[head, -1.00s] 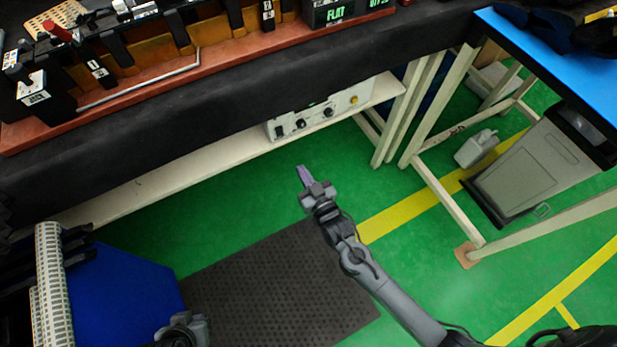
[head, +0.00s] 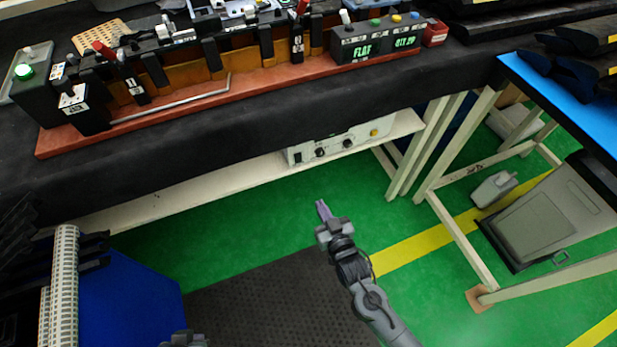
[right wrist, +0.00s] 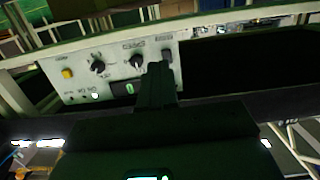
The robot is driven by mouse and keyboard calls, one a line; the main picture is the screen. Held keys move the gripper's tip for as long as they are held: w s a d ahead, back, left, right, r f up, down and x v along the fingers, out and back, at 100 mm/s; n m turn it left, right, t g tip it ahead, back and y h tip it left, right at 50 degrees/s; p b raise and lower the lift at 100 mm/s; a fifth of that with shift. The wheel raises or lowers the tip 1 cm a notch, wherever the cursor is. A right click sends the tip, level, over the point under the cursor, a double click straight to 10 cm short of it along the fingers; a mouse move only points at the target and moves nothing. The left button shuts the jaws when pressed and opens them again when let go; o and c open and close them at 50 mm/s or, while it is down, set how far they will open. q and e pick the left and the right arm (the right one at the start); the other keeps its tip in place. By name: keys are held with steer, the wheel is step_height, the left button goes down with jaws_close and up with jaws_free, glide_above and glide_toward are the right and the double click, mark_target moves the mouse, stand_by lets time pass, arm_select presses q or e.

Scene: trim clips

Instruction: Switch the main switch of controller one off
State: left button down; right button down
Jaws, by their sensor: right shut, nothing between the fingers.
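A light grey controller box (head: 335,145) sits on the low shelf under the bench, its front panel facing out. The panel has black knobs, a yellow button (head: 374,132) and a black switch (head: 297,157) at its left end. In the right wrist view the panel (right wrist: 82,66) appears turned around, with the switch (right wrist: 167,56) at the right. Its number and the switch position are not readable. My right gripper (head: 322,207) is shut and empty, in front of the box and apart from it. A grey part of my left arm shows at the bottom edge; its jaws are unclear.
The white shelf edge (head: 190,187) runs below the bench. Table legs (head: 432,150) stand right of the box, with a grey jerrycan (head: 494,188) and a grey bin (head: 545,220) beyond. A blue surface (head: 125,300) is at lower left.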

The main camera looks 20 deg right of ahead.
steer(key=r, duration=0.4)
steer(key=shift+s+a+r+b, duration=0.15)
steer(key=shift+s+r+b, duration=0.1)
steer(key=shift+r+b, duration=0.15)
steer(key=shift+w, duration=0.15)
steer(key=b, duration=0.7)
glide_toward(299, 160)
steer(key=w, duration=0.2)
steer(key=w+f, duration=0.1)
steer(key=w, duration=0.2)
steer(key=shift+a, duration=0.25)
steer(key=shift+w+f+b, duration=0.1)
steer(key=shift+w+b, duration=0.2)
steer(key=shift+w, duration=0.3)
steer(key=shift+w+a, duration=0.1)
steer(key=shift+w, duration=0.15)
